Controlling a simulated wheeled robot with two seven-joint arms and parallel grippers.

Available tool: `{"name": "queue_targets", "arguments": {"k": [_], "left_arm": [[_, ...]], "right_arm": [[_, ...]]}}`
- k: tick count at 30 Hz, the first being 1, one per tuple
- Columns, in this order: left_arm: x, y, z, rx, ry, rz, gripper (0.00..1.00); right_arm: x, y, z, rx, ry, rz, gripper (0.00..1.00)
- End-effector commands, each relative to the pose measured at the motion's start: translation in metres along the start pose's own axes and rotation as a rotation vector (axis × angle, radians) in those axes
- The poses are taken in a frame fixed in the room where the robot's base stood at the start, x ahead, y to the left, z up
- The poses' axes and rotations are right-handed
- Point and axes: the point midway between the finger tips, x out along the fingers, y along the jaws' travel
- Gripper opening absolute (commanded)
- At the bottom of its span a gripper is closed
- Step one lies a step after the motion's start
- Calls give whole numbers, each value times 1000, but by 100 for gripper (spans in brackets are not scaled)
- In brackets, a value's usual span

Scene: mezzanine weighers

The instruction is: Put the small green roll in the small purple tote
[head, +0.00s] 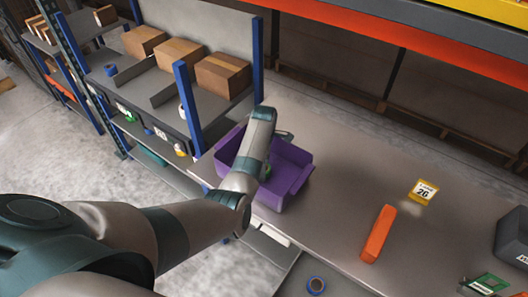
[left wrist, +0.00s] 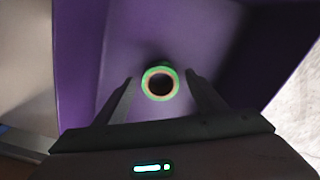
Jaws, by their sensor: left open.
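The small purple tote (head: 294,177) stands on the grey bench in the head view, partly hidden behind my left arm. Its purple inside (left wrist: 80,60) fills most of the left wrist view. The small green roll (left wrist: 146,85) appears there as a green ring with a paler inner edge, seen end-on against the tote's inside. My left gripper (left wrist: 160,77) is open, its two fingers on either side of the roll with a visible gap to each. I cannot tell whether the roll rests on the tote floor. My right gripper is not in view.
An orange bar (head: 377,234) and a yellow box labelled 26 (head: 422,190) lie right of the tote. A green circuit board (head: 488,284) and dark bin (head: 510,238) are at far right. Shelving with cardboard boxes (head: 222,74) stands behind left.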

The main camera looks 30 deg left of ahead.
Motion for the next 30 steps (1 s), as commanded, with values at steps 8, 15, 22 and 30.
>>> {"name": "queue_targets", "arguments": {"k": [8,15,22,30], "left_arm": [[-33,2,0,-1,-1,6,64],[-77,2,1,-1,-2,5,64],[-107,1,0,-1,-1,2,64],[-115,0,0,0,0,-1,64]], "right_arm": [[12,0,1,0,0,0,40],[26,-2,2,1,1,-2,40],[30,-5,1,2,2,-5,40],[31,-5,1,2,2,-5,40]]}}
